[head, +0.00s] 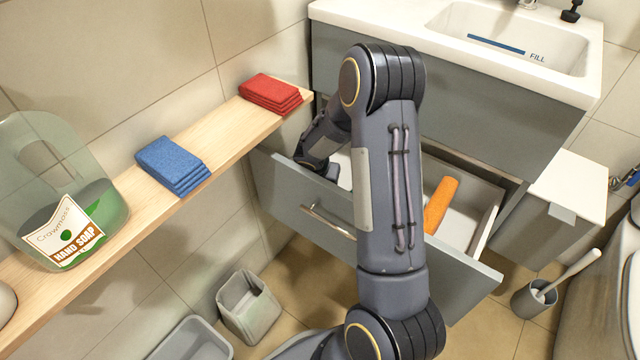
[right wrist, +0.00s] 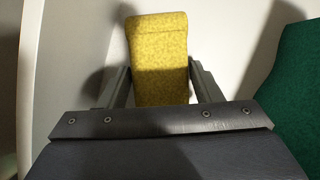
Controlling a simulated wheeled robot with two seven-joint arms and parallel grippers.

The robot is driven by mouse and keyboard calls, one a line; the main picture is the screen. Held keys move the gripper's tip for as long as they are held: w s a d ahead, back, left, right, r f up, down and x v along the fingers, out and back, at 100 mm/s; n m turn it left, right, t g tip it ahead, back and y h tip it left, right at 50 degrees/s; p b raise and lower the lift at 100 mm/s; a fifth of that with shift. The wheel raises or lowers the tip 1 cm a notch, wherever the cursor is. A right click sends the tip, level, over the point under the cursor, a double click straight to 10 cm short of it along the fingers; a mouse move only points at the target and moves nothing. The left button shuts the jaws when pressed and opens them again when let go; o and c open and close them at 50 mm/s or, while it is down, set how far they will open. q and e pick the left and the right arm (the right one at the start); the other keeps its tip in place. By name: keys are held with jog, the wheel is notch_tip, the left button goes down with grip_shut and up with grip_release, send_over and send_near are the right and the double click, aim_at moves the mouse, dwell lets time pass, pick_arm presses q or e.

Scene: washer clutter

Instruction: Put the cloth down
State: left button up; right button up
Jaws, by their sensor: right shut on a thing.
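A yellow folded cloth (right wrist: 158,62) stands between the fingers of my right gripper (right wrist: 162,84) in the right wrist view. The gripper is shut on it. In the head view my right gripper (head: 318,166) is at the left end of the open drawer (head: 385,232), partly hidden by the arm. The yellow cloth is hidden in the head view. A pale surface lies behind the cloth in the wrist view. My left gripper is in neither view.
An orange item (head: 440,204) lies in the drawer; a green item (right wrist: 295,85) is right of the gripper. The wooden shelf (head: 222,148) holds red cloths (head: 270,93), blue cloths (head: 173,165) and a soap jug (head: 65,190). The sink cabinet (head: 440,95) overhangs the drawer.

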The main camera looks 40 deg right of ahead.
jog(key=shift+f, duration=0.2)
jog(key=o, duration=1)
jog(key=shift+o, duration=0.2)
jog(key=p+v, duration=0.3)
jog(key=v, duration=0.3)
jog(key=shift+a+r, duration=0.1)
jog(key=shift+r, duration=0.3)
jog(key=shift+s+a+r+p, duration=0.15)
jog(key=shift+a+r+p, duration=0.05)
jog(key=shift+r+p, duration=0.2)
jog(key=shift+r, duration=0.15)
